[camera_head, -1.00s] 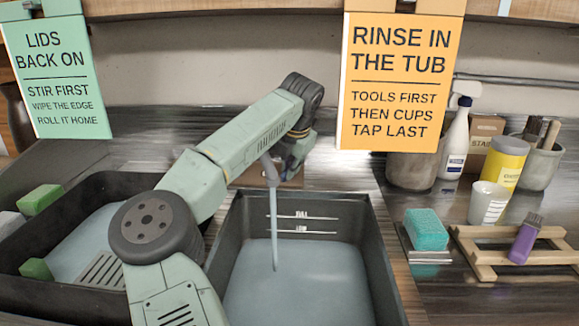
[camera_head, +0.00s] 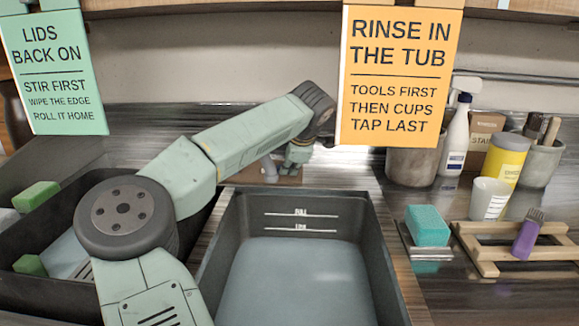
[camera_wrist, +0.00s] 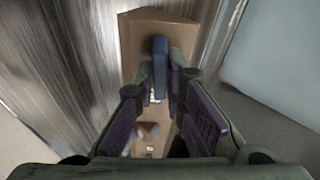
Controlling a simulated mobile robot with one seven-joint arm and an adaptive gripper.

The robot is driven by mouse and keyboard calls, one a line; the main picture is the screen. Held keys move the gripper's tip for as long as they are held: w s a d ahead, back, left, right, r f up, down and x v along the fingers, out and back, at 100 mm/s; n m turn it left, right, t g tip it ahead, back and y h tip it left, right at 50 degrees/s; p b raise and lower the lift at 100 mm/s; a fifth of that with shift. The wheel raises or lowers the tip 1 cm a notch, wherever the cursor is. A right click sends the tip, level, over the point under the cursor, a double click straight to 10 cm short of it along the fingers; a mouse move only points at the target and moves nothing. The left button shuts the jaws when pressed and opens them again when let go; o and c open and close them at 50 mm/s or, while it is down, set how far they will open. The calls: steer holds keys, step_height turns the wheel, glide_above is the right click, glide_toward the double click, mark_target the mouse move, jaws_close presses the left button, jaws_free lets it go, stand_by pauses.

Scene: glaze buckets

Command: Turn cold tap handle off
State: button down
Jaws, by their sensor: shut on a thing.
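The blue cold tap handle (camera_wrist: 160,50) stands up from a brown tap block (camera_wrist: 130,40) in the wrist view. My gripper (camera_wrist: 161,80) has its two fingers closed around the handle, one on each side. In the head view, my gripper (camera_head: 298,158) is partly hidden by my own wrist at the back of the tub, and the handle cannot be made out there. The grey tap spout (camera_head: 268,169) shows just left of my gripper, above the tub. No stream of water falls from it. The brown block (camera_head: 290,178) shows below my gripper.
The dark tub (camera_head: 378,240) holds pale water. Another dark basin (camera_head: 15,290) with green sponges (camera_head: 36,196) is at left. An orange sign (camera_head: 400,75) hangs close to the right of my wrist. A spray bottle, cups and a wooden rack (camera_head: 480,250) stand at right.

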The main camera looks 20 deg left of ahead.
steer(key=shift+d+m, duration=0.1)
steer(key=shift+m, duration=0.5)
steer(key=c, duration=1.7)
jaws_free()
steer(key=shift+o, duration=0.2)
step_height(320, 180, up, 10)
steer(key=shift+o, duration=0.4)
